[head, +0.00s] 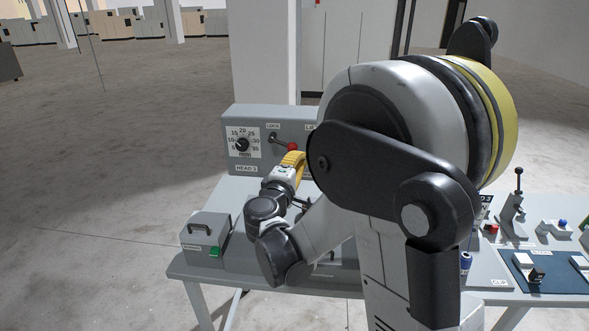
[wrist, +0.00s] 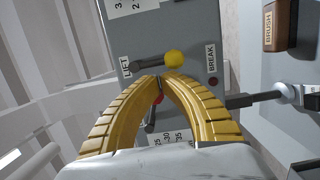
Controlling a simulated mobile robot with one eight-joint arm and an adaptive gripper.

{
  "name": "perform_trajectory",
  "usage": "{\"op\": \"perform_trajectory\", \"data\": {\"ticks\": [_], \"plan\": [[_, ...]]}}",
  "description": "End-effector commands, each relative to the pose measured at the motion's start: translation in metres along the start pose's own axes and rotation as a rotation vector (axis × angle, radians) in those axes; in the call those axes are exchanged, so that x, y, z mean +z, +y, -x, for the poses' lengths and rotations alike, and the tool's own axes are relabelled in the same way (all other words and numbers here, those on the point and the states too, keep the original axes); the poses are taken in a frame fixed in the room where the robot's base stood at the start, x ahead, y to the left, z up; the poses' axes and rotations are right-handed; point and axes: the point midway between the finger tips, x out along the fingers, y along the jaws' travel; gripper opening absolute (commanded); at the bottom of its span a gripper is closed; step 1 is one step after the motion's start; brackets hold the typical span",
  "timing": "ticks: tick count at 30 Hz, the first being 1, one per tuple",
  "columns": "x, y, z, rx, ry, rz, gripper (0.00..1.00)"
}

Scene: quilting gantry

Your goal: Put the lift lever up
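The lift lever is a metal arm with a yellow knob (wrist: 174,57) in the wrist view. It runs from beside the LIFT label (wrist: 126,68) toward the BREAK label, which is the lower side of the panel, so it looks down. My gripper (wrist: 161,77) has its yellow fingertips together, just beside the yellow knob, with no object seen between them. I cannot tell whether they touch it. In the head view my gripper (head: 296,158) is in front of the grey control box (head: 230,160); my arm hides the lift lever there.
The lock lever's red knob (head: 292,147) is close to my gripper, beside a dial (head: 242,144). A BREAK label (wrist: 211,58) is by the lift lever. A brown BRUSH block (wrist: 275,28) lies beyond. A grey handled box (head: 205,237) stands on the table's left.

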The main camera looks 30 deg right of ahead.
Motion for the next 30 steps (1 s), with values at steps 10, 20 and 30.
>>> {"op": "perform_trajectory", "data": {"ticks": [10,20,30], "plan": [[0.0,0.0,-0.021,0.0,0.001,0.0,0.0],[0.0,0.0,-0.02,0.001,0.0,0.006,0.0],[0.003,-0.002,-0.021,0.013,0.0,0.068,0.0]]}}
